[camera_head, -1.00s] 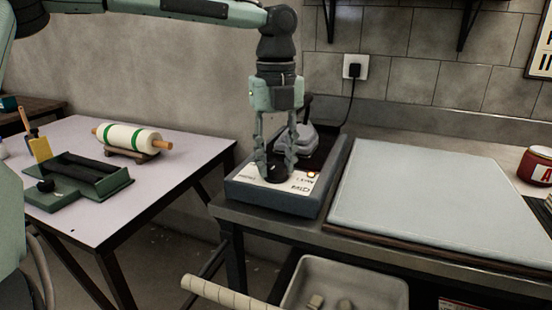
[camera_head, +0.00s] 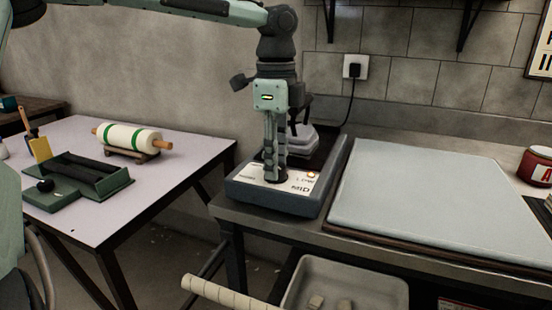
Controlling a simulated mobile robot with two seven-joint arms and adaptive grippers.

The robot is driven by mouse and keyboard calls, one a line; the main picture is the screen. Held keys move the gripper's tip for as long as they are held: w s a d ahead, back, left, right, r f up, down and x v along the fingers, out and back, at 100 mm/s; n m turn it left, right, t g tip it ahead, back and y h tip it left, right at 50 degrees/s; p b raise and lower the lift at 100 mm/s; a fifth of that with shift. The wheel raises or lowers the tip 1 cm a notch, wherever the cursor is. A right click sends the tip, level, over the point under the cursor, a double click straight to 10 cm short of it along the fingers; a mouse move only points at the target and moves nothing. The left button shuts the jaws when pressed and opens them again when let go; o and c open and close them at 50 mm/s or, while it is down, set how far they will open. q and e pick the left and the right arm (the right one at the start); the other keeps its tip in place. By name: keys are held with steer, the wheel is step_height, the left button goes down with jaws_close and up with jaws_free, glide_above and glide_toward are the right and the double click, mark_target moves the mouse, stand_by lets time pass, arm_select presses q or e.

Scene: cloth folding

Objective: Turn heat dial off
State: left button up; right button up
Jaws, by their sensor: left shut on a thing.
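The heating device (camera_head: 247,193) is a dark box with a white front panel, standing at the left end of the right-hand counter. Its panel bears small lettering, with "LOW" and "MID" partly readable, and an orange light (camera_head: 314,174) is lit. My left gripper (camera_head: 276,174) points straight down onto the panel and is shut on the dark heat dial (camera_head: 276,179), which is mostly hidden by the fingers. A grey iron-like object (camera_head: 303,139) rests at the back of the device. My right gripper is not in view.
A pale pressing board (camera_head: 440,200) lies on the counter to the right. A red tin (camera_head: 536,166) stands at the far right. The left table (camera_head: 150,185) holds a rolling-pin-like roller (camera_head: 127,138) and a green tray (camera_head: 80,186). A cord runs to the wall socket (camera_head: 355,66).

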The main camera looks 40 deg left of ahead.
arm_select(q)
steer(key=n, duration=1.3)
steer(key=shift+n, duration=0.4)
steer(key=n, duration=1.2)
steer(key=shift+n, duration=0.4)
steer(key=o, duration=1.2)
steer(key=shift+c, duration=0.2)
step_height(320, 180, up, 12)
